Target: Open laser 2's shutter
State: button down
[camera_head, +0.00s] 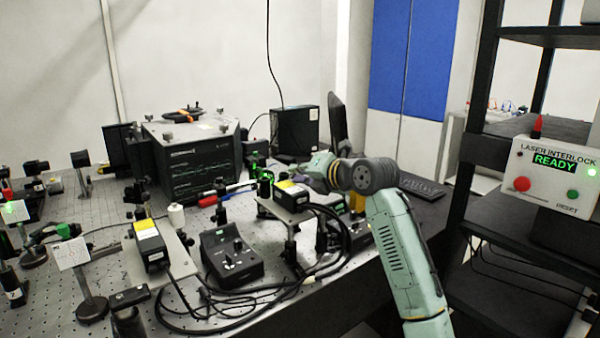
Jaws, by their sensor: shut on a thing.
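Two black laser heads with yellow labels stand on raised metal plates: one at the left (152,252) and one at the centre (291,198). I cannot read which is laser 2. My arm reaches in from the right, and its wrist is just behind the centre laser. My gripper (302,180) is low at this laser's far end, shut on a small part there, which I take to be the shutter. The fingertips and the part are mostly hidden, so I cannot tell the shutter's position.
A control box with knobs (232,257) stands between the lasers, with another partly hidden behind my arm. Black cables (205,318) loop along the bench's front. A spectrometer housing (190,160) stands behind. The interlock box (553,172) at right reads READY. Optics crowd the left.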

jog(key=shift+w+d+f+m+g+y+b, duration=0.15)
jog(key=shift+d+f+m+y+b, duration=0.15)
jog(key=shift+m, duration=0.3)
jog(key=shift+w+d+f+m+g+y+b, duration=0.1)
jog(key=shift+f+m+g+y+b, duration=0.1)
jog(key=shift+m+y+b, duration=0.3)
jog(key=c, duration=1.8)
grip_release()
